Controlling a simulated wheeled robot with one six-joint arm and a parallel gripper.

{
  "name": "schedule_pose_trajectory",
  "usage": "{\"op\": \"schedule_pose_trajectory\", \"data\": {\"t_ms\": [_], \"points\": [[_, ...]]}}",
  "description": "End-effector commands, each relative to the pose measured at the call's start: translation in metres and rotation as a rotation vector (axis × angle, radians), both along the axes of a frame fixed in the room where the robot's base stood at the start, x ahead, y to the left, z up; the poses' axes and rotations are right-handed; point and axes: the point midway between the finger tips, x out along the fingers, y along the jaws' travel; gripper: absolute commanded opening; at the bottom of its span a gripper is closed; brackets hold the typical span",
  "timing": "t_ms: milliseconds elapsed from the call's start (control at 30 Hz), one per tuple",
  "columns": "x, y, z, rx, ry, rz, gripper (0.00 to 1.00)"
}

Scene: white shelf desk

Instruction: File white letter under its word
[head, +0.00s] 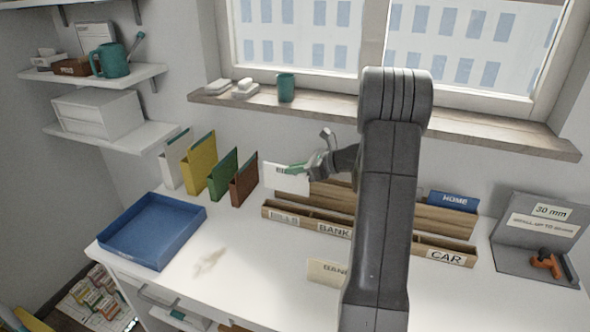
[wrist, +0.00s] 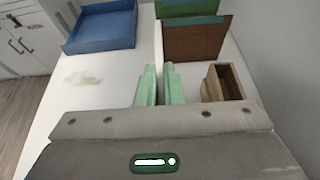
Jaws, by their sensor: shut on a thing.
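My gripper (head: 300,169) is shut on a white letter (head: 287,179) and holds it upright above the desk, near the left end of the wooden sorter (head: 292,222). The letter has dark bar marks at its upper left; I cannot read a word on it. The sorter's front labels read BILLS (head: 284,218), BANK (head: 334,230) and CAR (head: 445,257). A blue HOME envelope (head: 453,202) stands in the back right. My arm hides the sorter's middle.
A cream BANK envelope (head: 325,272) is at the desk's front, partly hidden by my arm. A blue tray (head: 152,231) is at the left. Several coloured folders, including a brown one (head: 244,180), stand behind. A grey 30 mm stand (head: 540,240) is at the right.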

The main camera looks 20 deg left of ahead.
Motion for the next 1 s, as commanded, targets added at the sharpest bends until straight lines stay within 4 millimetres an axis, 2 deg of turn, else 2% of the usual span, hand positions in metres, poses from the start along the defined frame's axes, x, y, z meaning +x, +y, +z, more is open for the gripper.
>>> {"op": "schedule_pose_trajectory", "data": {"t_ms": [267,1000], "points": [[0.0,0.0,-0.003,0.0,-0.001,0.0,0.0],[0.0,0.0,-0.046,0.0,-0.001,0.0,0.0]]}}
